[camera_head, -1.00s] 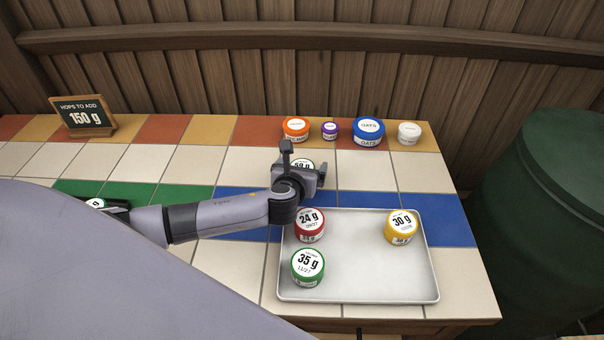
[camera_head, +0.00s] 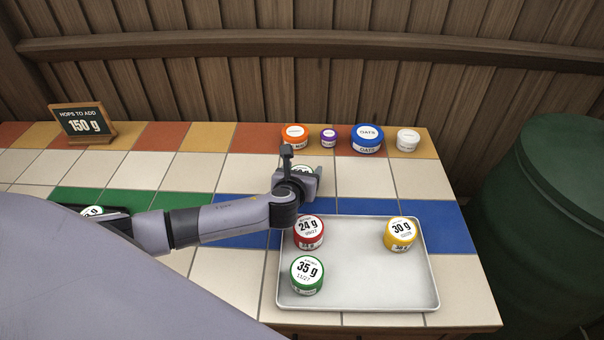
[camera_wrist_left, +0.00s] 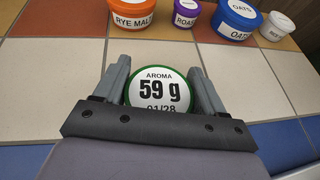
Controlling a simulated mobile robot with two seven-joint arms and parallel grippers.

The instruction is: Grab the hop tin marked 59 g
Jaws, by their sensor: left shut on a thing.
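The hop tin marked 59 g (camera_wrist_left: 160,92) has a white lid and a green rim. In the left wrist view it sits between the two fingers of my left gripper (camera_wrist_left: 160,85), which is shut on it. In the head view my left gripper (camera_head: 305,176) covers most of this tin, and only a bit of its lid (camera_head: 303,168) shows behind the wrist. It is on the pale tiles just beyond the blue tile strip. My right gripper is not in view.
A metal tray (camera_head: 370,290) holds a red 24 g tin (camera_head: 308,232), a green 35 g tin (camera_head: 307,275) and a yellow 30 g tin (camera_head: 400,234). Orange (camera_head: 295,137), purple (camera_head: 328,138), blue (camera_head: 367,139) and white (camera_head: 408,140) tubs line the back edge.

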